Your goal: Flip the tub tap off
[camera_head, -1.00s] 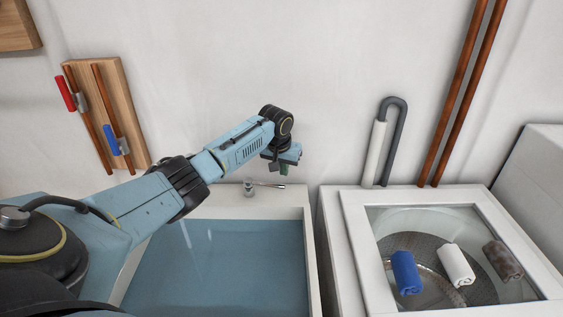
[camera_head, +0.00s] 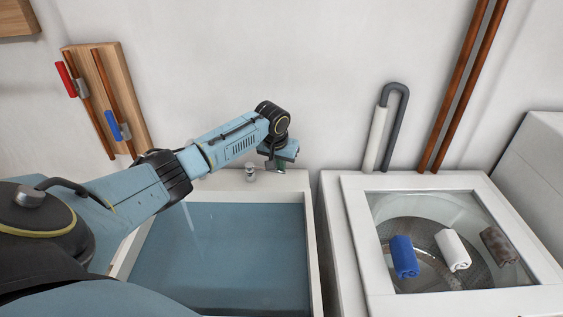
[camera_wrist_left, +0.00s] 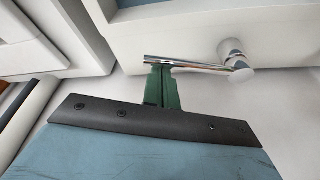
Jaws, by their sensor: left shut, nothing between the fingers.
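The tub tap (camera_head: 250,172) is a small chrome fitting on the back rim of the tub (camera_head: 310,240). In the left wrist view the tap (camera_wrist_left: 236,62) shows a round post and a thin lever that reaches left. My left gripper (camera_head: 281,167) is just right of the tap post in the head view and hides part of the lever. In the left wrist view its green fingers (camera_wrist_left: 160,76) are shut and empty, with their tips at the lever's free end. I cannot tell whether they touch it. My right gripper is not in view.
The tub holds bluish water. A white washer (camera_head: 350,230) with a glass lid stands to the right, with blue, white and brown rolled towels over it. A grey bent pipe (camera_head: 402,120) and copper pipes (camera_head: 462,90) run up the wall. A wooden board (camera_head: 125,95) carries red and blue valve handles.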

